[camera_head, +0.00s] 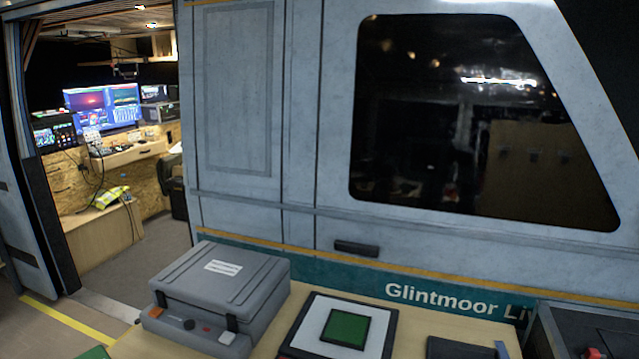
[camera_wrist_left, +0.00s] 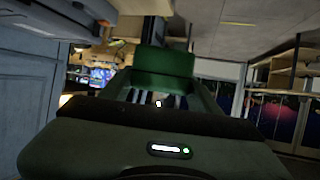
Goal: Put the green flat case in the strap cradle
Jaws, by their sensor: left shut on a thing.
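My left gripper (camera_wrist_left: 160,90) shows in the left wrist view, with its fingers shut on the green flat case (camera_wrist_left: 165,68). The case sticks out beyond the fingertips and is held clear of the table. A sliver of green (camera_head: 95,353) at the bottom left edge of the head view may be the same case; the gripper itself is not seen there. A dark flat item with a blue strip (camera_head: 460,348) lies at the table's front right, cut off by the frame; it may be the strap cradle, but I cannot tell. My right gripper is in neither view.
A grey lidded case (camera_head: 222,283) stands on the left of the table (camera_head: 270,343). A black-framed white board (camera_head: 317,322) with a green square (camera_head: 345,329) lies mid-table. A dark open box (camera_head: 545,330) is at the right. The van wall (camera_head: 240,200) rises behind.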

